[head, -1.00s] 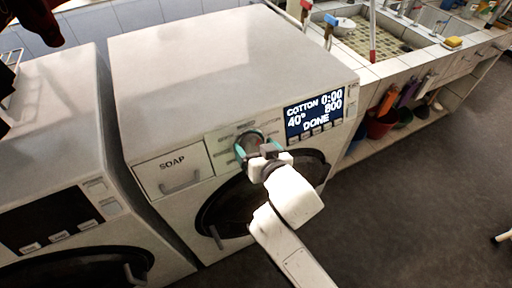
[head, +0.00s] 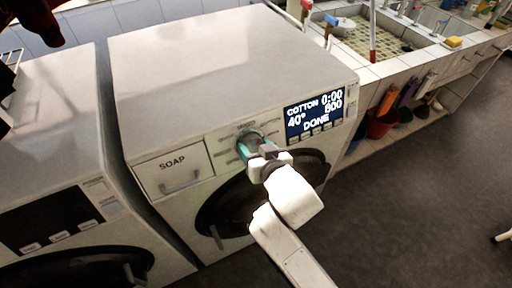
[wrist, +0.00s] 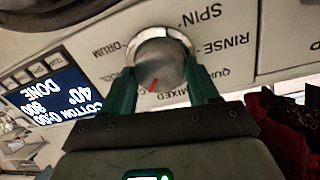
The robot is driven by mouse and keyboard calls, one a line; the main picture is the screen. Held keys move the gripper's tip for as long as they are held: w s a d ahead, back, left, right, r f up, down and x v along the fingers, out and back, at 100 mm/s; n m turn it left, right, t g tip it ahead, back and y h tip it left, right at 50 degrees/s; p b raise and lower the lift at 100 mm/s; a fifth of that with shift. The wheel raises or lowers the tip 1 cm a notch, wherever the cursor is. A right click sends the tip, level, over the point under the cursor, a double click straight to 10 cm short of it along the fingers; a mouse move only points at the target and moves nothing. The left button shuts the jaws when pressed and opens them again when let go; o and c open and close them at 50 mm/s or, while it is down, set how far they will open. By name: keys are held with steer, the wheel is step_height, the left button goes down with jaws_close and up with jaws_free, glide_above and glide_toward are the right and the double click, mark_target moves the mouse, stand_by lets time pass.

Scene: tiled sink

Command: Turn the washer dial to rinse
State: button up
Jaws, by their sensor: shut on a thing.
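The washer dial (wrist: 160,62) is a round grey metal knob with a bright rim and a red mark. In the wrist view the red mark points down and slightly left, near the MIXED label (wrist: 172,95). The washer display (head: 315,113) reads COTTON, 40°, 0:00, 800, DONE.
The washer's SOAP drawer (head: 173,171) is left of the dial, and its dark round door (head: 225,207) is below. A second washer (head: 60,160) stands to the left. A tiled sink (head: 375,38) is at the back right. The floor (head: 430,200) at right is mostly clear.

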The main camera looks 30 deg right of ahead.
steer(key=n+p, duration=0.1)
steer(key=n, duration=0.2)
steer(key=n+p, duration=0.1)
steer(key=n, duration=0.3)
steer(key=n+t+p, duration=0.1)
steer(key=n+p, duration=0.1)
steer(key=n, duration=0.4)
steer(key=shift+s+f, duration=0.1)
steer(key=n+p, duration=0.1)
steer(key=n, duration=0.3)
steer(key=shift+p, duration=0.3)
steer(key=n+p, duration=0.1)
steer(key=n, duration=0.2)
steer(key=shift+f+n+p, duration=0.1)
steer(key=shift+n+p, duration=0.25)
steer(key=shift+n, duration=0.05)
steer(key=n+p, duration=0.1)
steer(key=n, duration=0.2)
steer(key=n+y+p, duration=0.1)
steer(key=n, duration=0.2)
steer(key=shift+f+t, duration=0.15)
steer(key=shift+t, duration=0.15)
